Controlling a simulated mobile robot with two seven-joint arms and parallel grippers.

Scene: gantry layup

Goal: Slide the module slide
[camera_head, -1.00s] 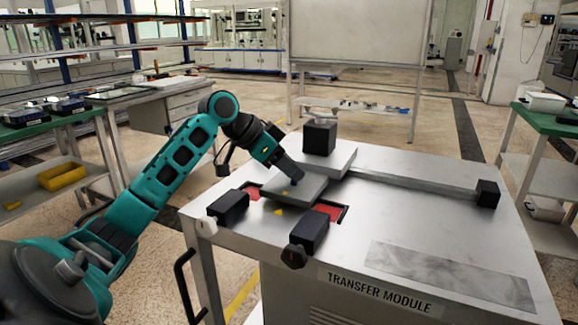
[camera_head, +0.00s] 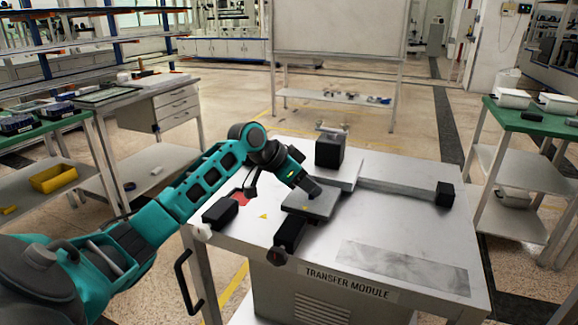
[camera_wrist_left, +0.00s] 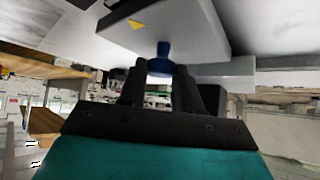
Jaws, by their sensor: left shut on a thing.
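The module slide, a flat grey plate (camera_head: 303,204), lies on top of the transfer module table (camera_head: 400,225). It is joined to a larger pale plate against a black block (camera_head: 329,152). My left gripper (camera_head: 314,190) reaches down to the plate from the left. In the left wrist view, its fingers (camera_wrist_left: 161,82) are shut on a blue knob (camera_wrist_left: 163,52) fixed to the grey plate (camera_wrist_left: 185,25), which has a yellow mark. A red pad (camera_head: 240,198) is uncovered left of the plate. The red pad seen earlier on the right is now hidden. My right gripper is out of view.
Black clamp-like blocks stand on the table's front edge, one on the left (camera_head: 220,208) and one by the plate (camera_head: 290,233). A rail (camera_head: 400,186) runs right to a black end block (camera_head: 445,194). The table's right front is clear.

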